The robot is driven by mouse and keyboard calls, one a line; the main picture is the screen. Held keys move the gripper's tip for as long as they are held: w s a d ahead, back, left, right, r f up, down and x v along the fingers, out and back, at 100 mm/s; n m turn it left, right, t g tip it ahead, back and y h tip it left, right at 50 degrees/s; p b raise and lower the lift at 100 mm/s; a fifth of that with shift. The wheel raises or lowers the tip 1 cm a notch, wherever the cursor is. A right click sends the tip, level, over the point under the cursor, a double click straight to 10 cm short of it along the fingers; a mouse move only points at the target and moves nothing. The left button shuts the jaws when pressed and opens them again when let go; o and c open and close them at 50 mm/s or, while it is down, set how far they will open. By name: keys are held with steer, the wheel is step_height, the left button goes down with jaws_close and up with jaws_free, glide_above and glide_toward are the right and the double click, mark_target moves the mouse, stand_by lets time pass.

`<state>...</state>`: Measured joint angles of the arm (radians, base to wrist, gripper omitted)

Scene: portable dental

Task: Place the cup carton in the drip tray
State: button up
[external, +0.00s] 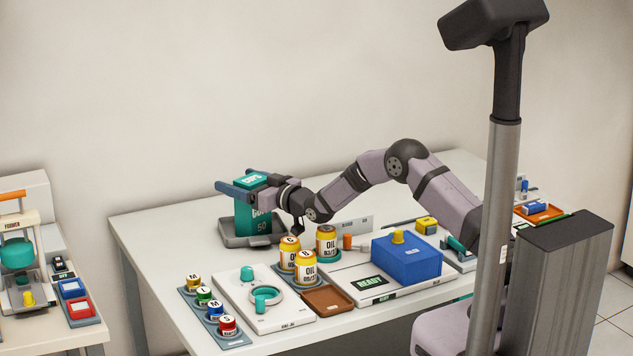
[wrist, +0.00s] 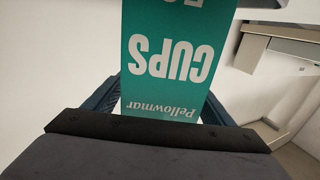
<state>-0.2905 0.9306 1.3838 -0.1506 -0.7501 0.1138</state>
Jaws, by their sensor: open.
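The cup carton (external: 252,215) is a teal and white box marked CUPS. It stands upright in the grey drip tray (external: 233,241) at the back left of the table. My gripper (external: 235,187) is at the upper part of the carton, with its blue fingers on either side of it. The jaws are open. In the wrist view the carton (wrist: 172,60) fills the middle, between the fingers (wrist: 165,100); its lettering reads upside down. Whether a finger touches the carton cannot be told. The drip tray is not clearly visible in the wrist view.
Yellow oil cans (external: 305,266) stand in the middle of the table, near a brown tray (external: 327,300) and a blue box (external: 407,260). Several coloured jars (external: 210,303) line a rack at the front left. The table left of the drip tray is clear (external: 160,235).

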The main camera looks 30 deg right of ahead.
mark_target(256, 186)
steer(key=shift+r, duration=0.2)
steer(key=shift+v, duration=1)
steer(key=b+v, duration=0.1)
steer(key=v, duration=0.2)
steer(key=shift+s+f, duration=0.1)
steer(key=shift+f, duration=0.05)
step_height(256, 186, up, 6)
steer(key=shift+f+b, duration=0.2)
steer(key=shift+b, duration=0.1)
steer(key=shift+r, duration=0.8)
